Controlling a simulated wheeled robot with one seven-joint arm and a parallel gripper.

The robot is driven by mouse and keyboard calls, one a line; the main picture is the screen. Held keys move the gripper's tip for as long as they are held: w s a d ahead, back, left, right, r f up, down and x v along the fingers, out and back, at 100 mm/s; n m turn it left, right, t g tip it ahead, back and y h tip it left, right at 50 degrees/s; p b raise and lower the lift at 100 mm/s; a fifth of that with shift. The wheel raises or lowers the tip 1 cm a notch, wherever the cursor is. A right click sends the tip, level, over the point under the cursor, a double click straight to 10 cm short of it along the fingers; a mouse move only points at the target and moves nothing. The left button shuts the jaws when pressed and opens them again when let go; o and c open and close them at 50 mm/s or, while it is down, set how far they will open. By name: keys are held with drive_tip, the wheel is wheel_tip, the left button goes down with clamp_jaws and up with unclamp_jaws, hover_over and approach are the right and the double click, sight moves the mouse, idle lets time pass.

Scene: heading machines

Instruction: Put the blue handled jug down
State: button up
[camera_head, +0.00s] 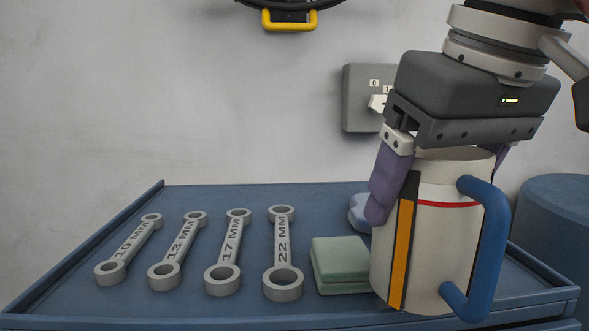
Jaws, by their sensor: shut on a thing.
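The jug (439,240) is off-white with a blue handle (490,250) on its right side, a red line and an orange stripe edged in black. It is upright at the right of the blue worktop (190,312). My gripper (440,185) comes from above and is shut on the jug near its rim. One purple finger shows on the jug's left side; the other is mostly hidden behind it. I cannot tell whether the jug's base touches the worktop.
Several grey wrenches (225,255) lie in a row at left and middle. A pale green block (340,264) is close beside the jug, with a light blue item (360,212) behind. A grey switch box (362,98) is on the wall. A blue drum (556,225) stands right.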

drive_tip(key=w+a+f+p, duration=0.1)
drive_tip(key=w+a+p, duration=0.2)
drive_tip(key=w, duration=1.2)
drive_tip(key=w+a+f+p, duration=0.2)
drive_tip(key=w+a+p, duration=0.2)
drive_tip(key=w, duration=1.1)
drive_tip(key=shift+a+f, duration=0.2)
drive_tip(key=shift+a, duration=0.75)
drive_tip(key=shift+f, duration=0.15)
drive_tip(key=o, duration=1.1)
